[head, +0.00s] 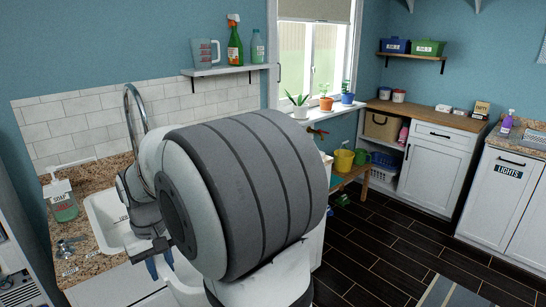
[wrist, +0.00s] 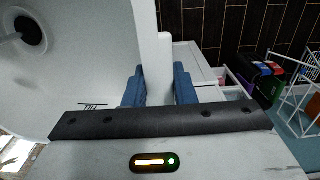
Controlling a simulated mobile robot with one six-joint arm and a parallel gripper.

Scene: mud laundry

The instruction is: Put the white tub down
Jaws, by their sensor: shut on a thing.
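In the wrist view, my gripper (wrist: 159,88) has its two blue fingers closed on either side of an upright white wall, part of the white tub (wrist: 158,50). A large curved white surface fills the left of that view, with a dark round spot on it; I cannot tell whether this is the tub's inside or the sink. In the head view, my gripper (head: 160,263) is low, right of the white sink (head: 104,212). A white part of the tub (head: 186,284) shows beside the fingers. My arm hides most of it, and what lies under it cannot be seen.
The dark floor (head: 370,250) is open at right.

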